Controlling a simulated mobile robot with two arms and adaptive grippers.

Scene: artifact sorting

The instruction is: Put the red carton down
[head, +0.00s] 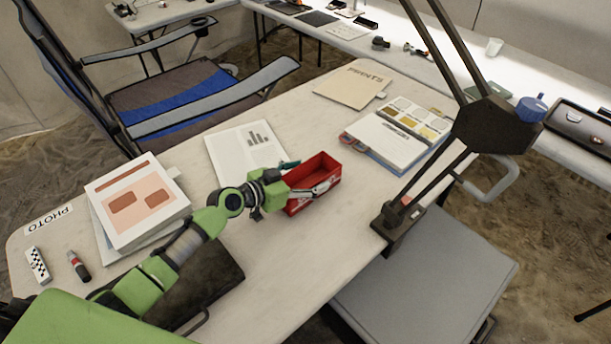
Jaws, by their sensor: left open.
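The red carton (325,172) is a small open-topped red box near the middle of the white table (270,255). It appears to rest on the tabletop. My left gripper (304,180) reaches in from the left at the carton's left side. Its fingers are open, one over the carton's opening and one near its back left edge. I cannot tell whether they touch the carton. The carton's left side is partly hidden by the gripper. My right gripper is not in view.
A printed sheet (232,155) lies behind my left arm. An open palette-like binder (405,130) and a tan folder (353,86) lie farther back. A black lamp arm (440,175) rises at the right edge. Clear tabletop lies in front of the carton.

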